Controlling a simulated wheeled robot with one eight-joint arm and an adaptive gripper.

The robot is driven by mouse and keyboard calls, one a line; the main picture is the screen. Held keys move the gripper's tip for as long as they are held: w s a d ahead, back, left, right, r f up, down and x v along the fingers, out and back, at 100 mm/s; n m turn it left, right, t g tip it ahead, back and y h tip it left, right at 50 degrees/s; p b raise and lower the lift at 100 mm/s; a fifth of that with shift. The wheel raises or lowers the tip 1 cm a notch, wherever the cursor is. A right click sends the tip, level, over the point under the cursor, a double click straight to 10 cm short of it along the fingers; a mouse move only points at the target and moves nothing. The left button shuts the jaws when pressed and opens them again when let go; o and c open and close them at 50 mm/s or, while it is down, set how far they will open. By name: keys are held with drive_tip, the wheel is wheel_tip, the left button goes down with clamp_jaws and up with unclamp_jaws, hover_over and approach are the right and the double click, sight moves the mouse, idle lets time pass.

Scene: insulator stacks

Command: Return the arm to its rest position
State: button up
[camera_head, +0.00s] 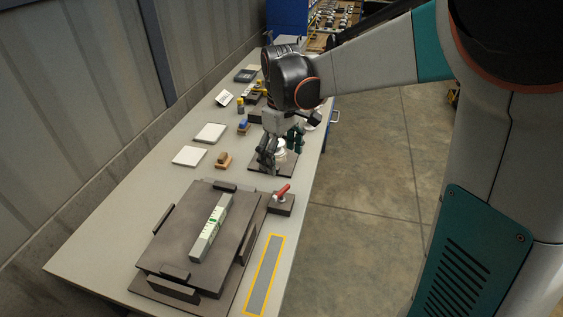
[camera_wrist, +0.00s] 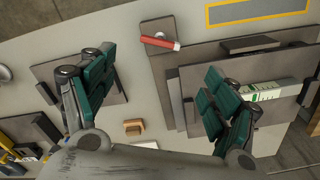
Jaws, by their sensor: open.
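My gripper (camera_head: 281,152) is over the right side of the long grey bench in the head view, with my arm reaching in from the upper right. In the wrist view my gripper (camera_wrist: 158,100) has its two green-padded fingers spread wide with nothing between them. A green and white bar (camera_head: 211,228) lies on a dark fixture (camera_head: 178,238) at the near end. It also shows in the wrist view (camera_wrist: 270,91), partly behind the right finger.
A block with a red handle (camera_head: 282,197) stands beside the fixture. A small wooden block (camera_head: 223,161), white pads (camera_head: 189,156) and a blue item (camera_head: 243,126) lie on the bench (camera_head: 110,232). A wall borders the left. Bare floor is open to the right.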

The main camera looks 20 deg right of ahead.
idle(0.4)
drive_tip(key=s+r+m+t, duration=0.2)
drive_tip(key=s+m+t, duration=0.1)
drive_tip(key=s, duration=0.7)
drive_tip(key=s+r+m+t, duration=0.2)
drive_tip(key=s+m+t, duration=0.1)
drive_tip(key=s, duration=0.6)
drive_tip(key=shift+s+r+t, duration=0.25)
drive_tip(key=shift+s+t, duration=0.1)
drive_tip(key=shift+t, duration=0.25)
drive_tip(key=shift+d, duration=0.1)
